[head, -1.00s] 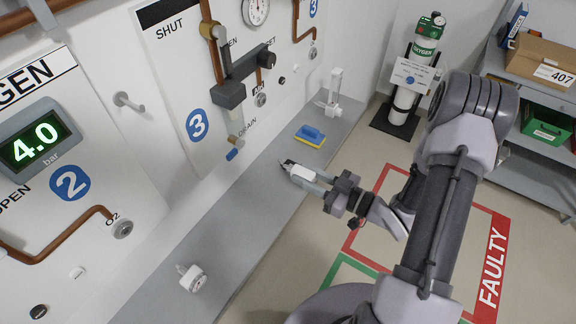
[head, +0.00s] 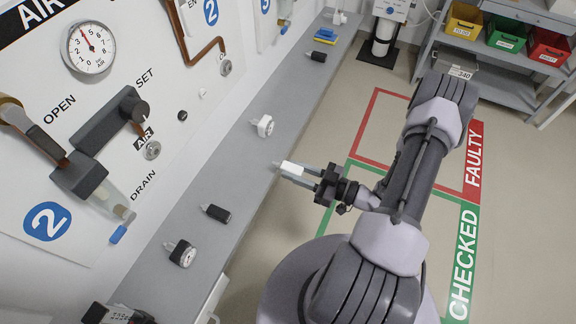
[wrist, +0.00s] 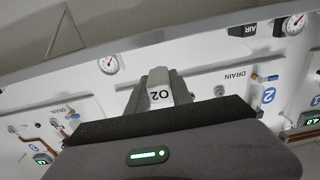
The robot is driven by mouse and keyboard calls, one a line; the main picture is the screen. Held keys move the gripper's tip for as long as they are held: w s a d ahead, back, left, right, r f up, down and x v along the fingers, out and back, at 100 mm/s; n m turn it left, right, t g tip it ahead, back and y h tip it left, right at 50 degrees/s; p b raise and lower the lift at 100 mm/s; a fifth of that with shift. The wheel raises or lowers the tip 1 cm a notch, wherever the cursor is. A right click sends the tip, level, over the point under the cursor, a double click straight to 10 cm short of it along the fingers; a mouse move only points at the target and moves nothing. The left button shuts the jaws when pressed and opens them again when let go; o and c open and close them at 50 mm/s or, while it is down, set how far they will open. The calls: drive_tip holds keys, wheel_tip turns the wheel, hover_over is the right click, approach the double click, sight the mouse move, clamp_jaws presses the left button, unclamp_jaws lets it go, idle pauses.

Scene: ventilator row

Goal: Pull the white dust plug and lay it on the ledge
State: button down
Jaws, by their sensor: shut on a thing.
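My gripper (head: 290,172) is shut on a white block (head: 292,168), out over the ledge's front edge. In the wrist view the held block (wrist: 158,94) carries an O2 label between the grey fingers. A small white plug (head: 203,92) sits on the wall panel between a black plug (head: 182,115) and the O2 socket (head: 225,67), up and left of my gripper and well apart from it. The grey ledge (head: 238,165) runs along the panel's foot, with bare stretches.
A drain tube (head: 112,203) hangs at left. Open floor lies right.

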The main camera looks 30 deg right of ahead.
sight(253, 163)
drive_tip(key=x, duration=0.4)
drive_tip(key=f+b+x, duration=0.1)
drive_tip(key=x, duration=0.8)
drive_tip(key=shift+w+a+f+b, duration=0.1)
drive_tip(key=shift+w+f+b, duration=0.2)
drive_tip(key=shift+w, duration=0.05)
drive_tip(key=shift+w+a+f+b, duration=0.1)
drive_tip(key=shift+w+f+b, duration=0.05)
drive_tip(key=shift+f+b, duration=0.25)
drive_tip(key=shift+f, duration=0.2)
drive_tip(key=c, duration=1.1)
unclamp_jaws()
drive_tip(key=shift+f, duration=0.15)
drive_tip(key=shift+o, duration=0.2)
drive_tip(key=shift+s, duration=0.2)
drive_tip(key=p+v, duration=0.3)
drive_tip(key=v, duration=1.4)
drive_tip(key=shift+r+p, duration=0.35)
drive_tip(key=shift+r, duration=0.05)
